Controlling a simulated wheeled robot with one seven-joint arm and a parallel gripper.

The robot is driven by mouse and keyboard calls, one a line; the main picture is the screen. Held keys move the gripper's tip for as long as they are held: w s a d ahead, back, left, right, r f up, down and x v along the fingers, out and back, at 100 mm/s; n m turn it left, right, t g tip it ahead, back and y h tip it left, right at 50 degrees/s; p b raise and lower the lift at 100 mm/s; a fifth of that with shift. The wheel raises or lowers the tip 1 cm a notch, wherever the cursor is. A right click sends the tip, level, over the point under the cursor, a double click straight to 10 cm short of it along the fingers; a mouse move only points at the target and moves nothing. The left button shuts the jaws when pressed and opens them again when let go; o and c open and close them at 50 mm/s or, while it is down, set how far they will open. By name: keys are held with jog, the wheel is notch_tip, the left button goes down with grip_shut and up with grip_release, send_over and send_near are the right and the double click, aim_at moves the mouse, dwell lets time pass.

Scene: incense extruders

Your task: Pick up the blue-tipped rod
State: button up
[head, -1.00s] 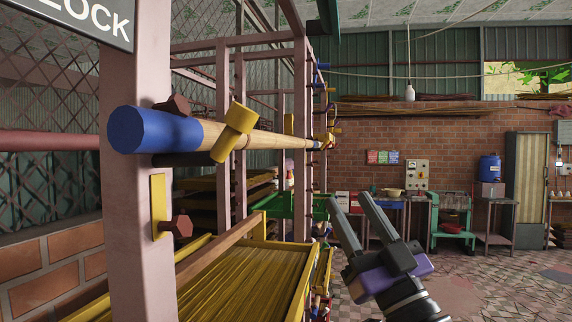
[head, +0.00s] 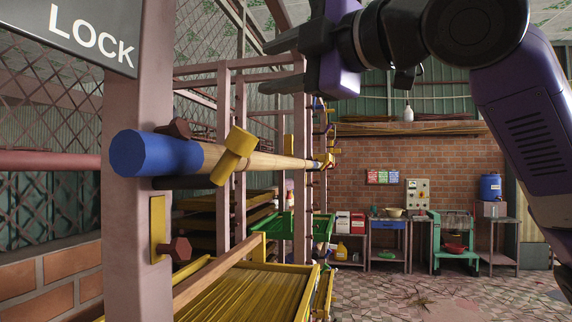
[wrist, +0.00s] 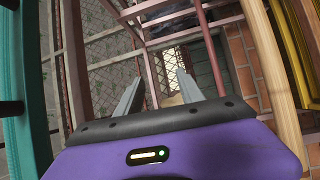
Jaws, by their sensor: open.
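The blue-tipped rod lies roughly level along the rack's side in the head view, its blue end (head: 157,154) nearest me and its pale wooden shaft (head: 275,161) running away to the right. A yellow bracket (head: 234,156) crosses it behind the blue part. My gripper (head: 264,66) is open and empty, above the rod's far half, with its fingers pointing left. In the wrist view my gripper (wrist: 158,75) shows both fingers apart with nothing between them. A pale wooden pole (wrist: 272,75) right of the fingers looks like the rod's shaft; no blue end shows there.
A pinkish rack post (head: 140,230) with a LOCK sign (head: 85,30) stands near the blue end. Yellow trays (head: 250,292) lie below the rod. A green tray (head: 285,225) and workbenches (head: 388,240) stand farther back. The tiled floor at right is clear.

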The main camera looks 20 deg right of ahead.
jog(key=h, duration=0.2)
jog(key=n+g+h, duration=0.3)
jog(key=g+h, duration=0.2)
jog(key=g, duration=0.1)
send_near(292, 159)
jog(key=p+x, duration=0.2)
jog(key=x, duration=0.7)
jog(key=shift+d+r, duration=0.1)
jog(key=shift+r, duration=0.05)
jog(key=shift+c, duration=0.5)
grip_shut()
